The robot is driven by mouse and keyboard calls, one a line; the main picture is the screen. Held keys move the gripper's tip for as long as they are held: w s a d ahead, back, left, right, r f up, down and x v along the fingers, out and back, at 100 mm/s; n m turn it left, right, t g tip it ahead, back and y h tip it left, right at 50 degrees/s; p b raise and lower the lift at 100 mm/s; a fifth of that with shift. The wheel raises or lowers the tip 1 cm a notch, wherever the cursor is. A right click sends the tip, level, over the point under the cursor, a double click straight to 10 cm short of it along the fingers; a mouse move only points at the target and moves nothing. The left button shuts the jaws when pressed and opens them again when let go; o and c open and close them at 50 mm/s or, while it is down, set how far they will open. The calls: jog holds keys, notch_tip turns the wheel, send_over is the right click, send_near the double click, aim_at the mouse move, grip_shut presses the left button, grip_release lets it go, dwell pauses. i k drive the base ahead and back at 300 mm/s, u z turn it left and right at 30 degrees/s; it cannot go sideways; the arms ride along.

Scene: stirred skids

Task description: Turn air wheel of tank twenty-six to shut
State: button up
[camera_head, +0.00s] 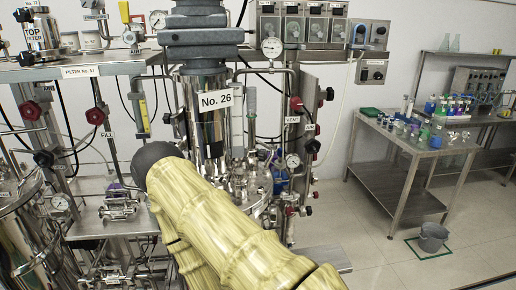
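The tank labelled No. 26 (211,135) stands upright just left of the middle, a shiny steel cylinder under a grey stirrer drive (200,35). To its right, a panel carries a VENT label (292,120) and a smaller label (310,130), too small to read for certain. A red wheel (296,103) sits above the VENT label. Black knobs (328,94) and (313,146) stick out at the panel's right edge. I cannot tell which one is the air wheel or how it is set. My yellow arm crosses the lower middle and hides the tank's lower left. My gripper does not show.
Left is a skid with red wheels (95,116) and a FILTER No. 57 shelf (82,71). Gauges (272,47) and pipes crowd tank 26. A steel table (411,146) with bottles stands right. A grey bucket (433,237) is on the floor. Floor between is clear.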

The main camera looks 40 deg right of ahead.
aim_at(312, 142)
jog(key=u, duration=0.2)
jog(key=k, duration=0.25)
jog(key=z, duration=1.9)
